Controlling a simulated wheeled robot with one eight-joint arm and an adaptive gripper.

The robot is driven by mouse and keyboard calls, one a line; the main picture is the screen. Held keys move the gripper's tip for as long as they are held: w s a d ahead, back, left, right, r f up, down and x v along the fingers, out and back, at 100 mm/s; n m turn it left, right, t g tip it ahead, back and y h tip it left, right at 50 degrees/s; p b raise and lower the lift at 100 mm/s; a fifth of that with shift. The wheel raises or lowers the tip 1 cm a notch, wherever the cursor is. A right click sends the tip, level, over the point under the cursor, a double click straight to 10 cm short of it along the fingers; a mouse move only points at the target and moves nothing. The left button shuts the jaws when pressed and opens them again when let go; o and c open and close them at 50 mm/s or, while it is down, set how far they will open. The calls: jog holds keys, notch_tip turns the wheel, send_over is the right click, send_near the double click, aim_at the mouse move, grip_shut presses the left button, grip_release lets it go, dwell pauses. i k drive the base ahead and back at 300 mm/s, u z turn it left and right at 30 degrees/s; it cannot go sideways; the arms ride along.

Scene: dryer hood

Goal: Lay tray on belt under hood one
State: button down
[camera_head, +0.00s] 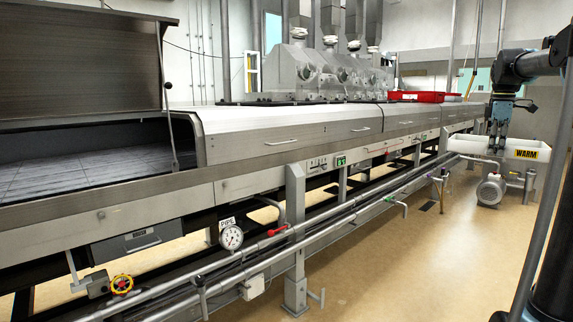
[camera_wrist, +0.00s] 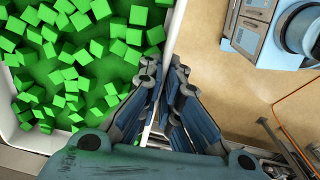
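A white tray (camera_head: 470,146) with a yellow WARM label stands at the right in the head view. The wrist view shows a white-walled tray (camera_wrist: 25,130) full of green cubes. My gripper (camera_head: 497,146) points down at this tray in the head view. In the wrist view my gripper (camera_wrist: 166,72) has its fingers close together, one on each side of the tray's wall, and looks shut on it. The fingers hide the contact. The belt (camera_head: 90,168) shows at the left under a raised hood lid (camera_head: 80,55). No hood number is readable.
Closed hoods (camera_head: 290,132) run back along the dryer. Red trays (camera_head: 418,96) lie on top farther back. Pipes and a gauge (camera_head: 231,238) line the dryer's front. A pump motor (camera_head: 491,190) sits below the white tray. The floor (camera_head: 410,260) between is clear.

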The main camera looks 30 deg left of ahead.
aim_at(74, 178)
jog(key=u, duration=2.75)
jog(key=i, duration=1.7)
